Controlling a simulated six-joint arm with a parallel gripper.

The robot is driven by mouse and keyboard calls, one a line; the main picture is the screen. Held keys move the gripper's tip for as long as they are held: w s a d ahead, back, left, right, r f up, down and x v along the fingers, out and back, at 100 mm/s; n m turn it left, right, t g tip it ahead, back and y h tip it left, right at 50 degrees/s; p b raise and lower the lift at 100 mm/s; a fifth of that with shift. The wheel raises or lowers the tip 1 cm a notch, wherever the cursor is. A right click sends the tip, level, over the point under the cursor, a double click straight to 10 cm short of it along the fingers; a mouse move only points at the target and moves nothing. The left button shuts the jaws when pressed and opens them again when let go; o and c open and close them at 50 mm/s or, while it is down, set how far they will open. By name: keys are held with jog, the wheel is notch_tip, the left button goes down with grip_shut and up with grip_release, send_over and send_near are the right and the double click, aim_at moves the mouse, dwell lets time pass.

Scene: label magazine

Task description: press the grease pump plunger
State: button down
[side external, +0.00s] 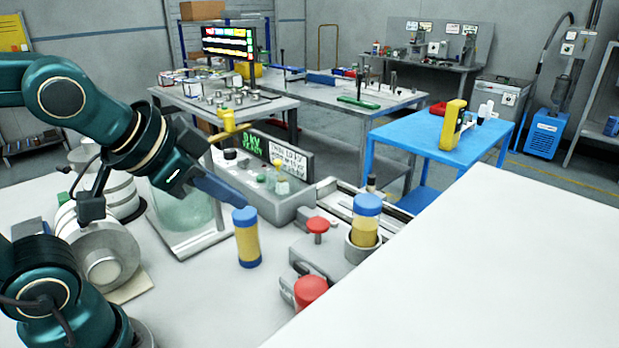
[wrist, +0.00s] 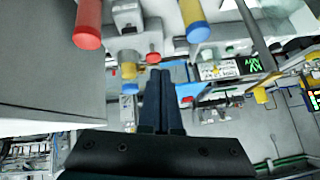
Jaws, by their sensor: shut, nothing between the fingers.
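The grease pump is a grey block (side external: 322,256) with two red knobs, a smaller raised one (side external: 317,225) and a larger one (side external: 310,291) at the front. Which knob is the plunger I cannot tell. A blue-capped yellow cartridge (side external: 366,222) stands upright in its round holder. In the wrist view, seen upside down, the small red knob (wrist: 153,57) and large red knob (wrist: 87,40) show beyond the fingers. My gripper (side external: 240,205) is shut and empty, left of the knobs and apart from them. Its fingers (wrist: 160,75) lie together in the wrist view.
Another blue-capped yellow cylinder (side external: 247,240) stands on the white bench just below my fingertips. A grey control box (side external: 262,190) with buttons and a sign stands behind. A glass-like case (side external: 185,218) is left. The bench's right front (side external: 480,270) is clear.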

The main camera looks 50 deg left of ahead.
jog(key=s+d+f+n+g, duration=0.1)
jog(key=s+f+n+g, duration=0.1)
jog(key=s+f, duration=0.2)
jog(key=shift+s+d+g+h, duration=0.3)
jog(key=shift+s+h, duration=0.1)
jog(key=shift+s, duration=0.6)
jog(key=w+r, duration=0.9)
jog(key=r, duration=0.2)
jog(key=w+f+g, duration=0.2)
jog(key=w, duration=0.7)
jog(key=shift+w+a, duration=0.15)
jog(key=shift+a, duration=0.25)
jog(key=shift+f, duration=0.1)
